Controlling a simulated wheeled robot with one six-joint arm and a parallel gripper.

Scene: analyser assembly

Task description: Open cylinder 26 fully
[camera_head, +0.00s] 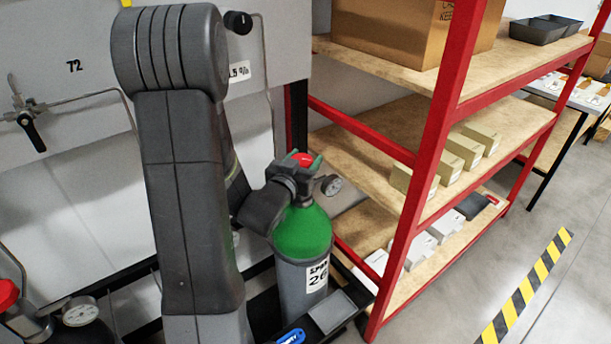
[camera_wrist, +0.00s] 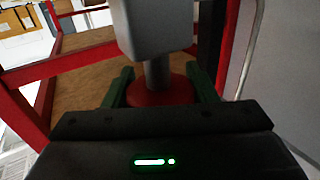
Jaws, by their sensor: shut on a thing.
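Cylinder 26 (camera_head: 316,281) stands upright with a grey body, a green shoulder (camera_head: 303,235) and a label reading 26. Its red valve knob (camera_head: 302,158) is at the top. My gripper (camera_head: 301,161) is at the valve, its green fingers on either side of the red knob. In the wrist view, my gripper (camera_wrist: 161,90) is shut on the red knob (camera_wrist: 160,91), with a grey stem and block beyond it. A round pressure gauge (camera_head: 332,185) sits to the right of the valve. My forearm hides part of the cylinder's left side. How far the knob is turned cannot be told.
A red-framed shelf (camera_head: 431,150) with boxes stands close on the right. A grey panel (camera_head: 70,60) with a lever valve (camera_head: 30,130) is behind on the left. Another red knob (camera_head: 7,294) and gauge (camera_head: 80,312) show at lower left. Open floor lies at lower right.

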